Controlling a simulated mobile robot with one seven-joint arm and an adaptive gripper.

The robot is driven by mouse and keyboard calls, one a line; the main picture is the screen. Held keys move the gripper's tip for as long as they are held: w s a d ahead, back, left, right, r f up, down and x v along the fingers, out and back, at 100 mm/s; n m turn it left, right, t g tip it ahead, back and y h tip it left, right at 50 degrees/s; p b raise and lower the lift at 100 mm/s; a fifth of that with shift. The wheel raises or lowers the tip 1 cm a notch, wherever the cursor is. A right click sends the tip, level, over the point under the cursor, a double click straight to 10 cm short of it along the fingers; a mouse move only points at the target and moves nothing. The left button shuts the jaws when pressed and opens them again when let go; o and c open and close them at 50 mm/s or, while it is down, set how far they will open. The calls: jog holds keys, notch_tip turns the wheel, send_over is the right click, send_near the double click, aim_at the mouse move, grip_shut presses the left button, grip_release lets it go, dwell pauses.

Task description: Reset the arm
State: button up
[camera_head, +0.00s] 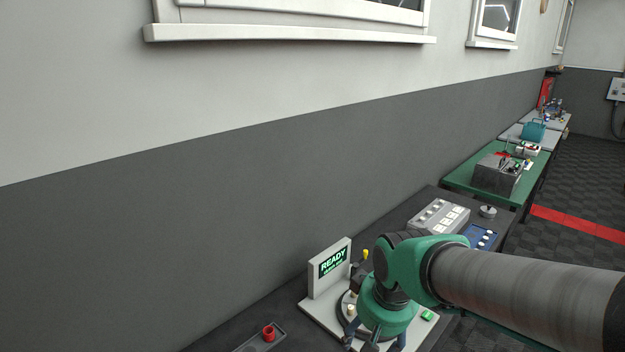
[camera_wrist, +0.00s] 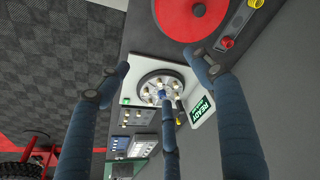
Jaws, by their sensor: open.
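My arm reaches in from the right in the head view. Its green wrist and my gripper (camera_head: 376,343) hang over a white-based fixture (camera_head: 318,312) on the dark bench. In the wrist view my gripper (camera_wrist: 160,82) has three blue fingers spread wide with nothing between them. Beyond the fingers is a round grey plate (camera_wrist: 152,84) with several brass-coloured pieces. A sign (camera_head: 333,262) reading READY in green stands on the fixture; it also shows in the wrist view (camera_wrist: 201,109). My wrist hides part of the fixture in the head view.
A red cup-like piece (camera_head: 268,333) sits in a dark tray at the front. A grey box with pale buttons (camera_head: 438,217) and a blue panel (camera_head: 482,237) lie behind my wrist. A large red disc (camera_wrist: 192,14) lies near the fixture. The wall runs along the bench's left.

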jog(key=s+d+r+m+t+b, duration=0.1)
jog(key=s+d+r+b, duration=0.1)
jog(key=s+d, duration=0.2)
jog(key=s+d+r+m+t+b, duration=0.1)
jog(key=s+d, duration=0.4)
jog(key=s, duration=0.5)
jog(key=shift+s+r+m+h+b, duration=0.15)
jog(key=shift+r+m+h+b, duration=0.15)
jog(key=shift+r+m+b, duration=0.45)
